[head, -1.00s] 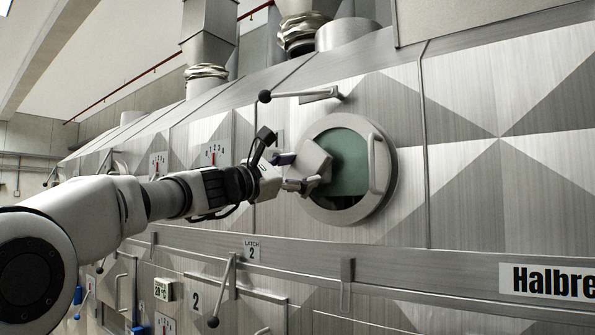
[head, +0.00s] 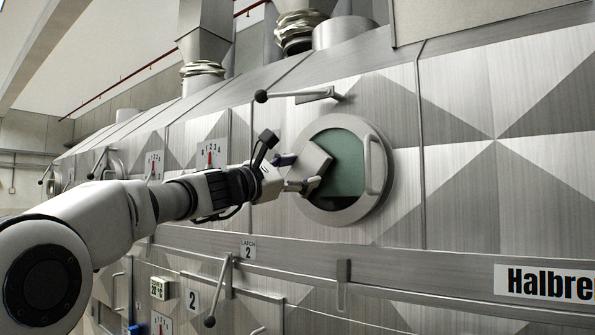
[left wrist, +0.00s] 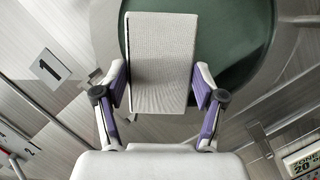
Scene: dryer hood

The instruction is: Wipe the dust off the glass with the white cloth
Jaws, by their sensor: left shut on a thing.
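The white cloth (head: 314,166) looks like a flat pale pad. My left gripper (head: 293,172) is shut on it, one finger on each side, as the left wrist view shows the cloth (left wrist: 160,60) between the purple-lined fingers (left wrist: 164,95). The cloth is at the left part of the round glass (head: 346,165), a greenish pane in a metal ring. I cannot tell whether it touches the pane. The glass (left wrist: 235,45) also shows behind the cloth in the left wrist view. Dust on it is not clear to see. My right gripper is not in view.
A curved handle (head: 374,165) stands out at the right of the window ring. A lever with a black knob (head: 262,96) projects above the window. Another lever (head: 211,320) stands below, beside the latch 2 sign (head: 248,250).

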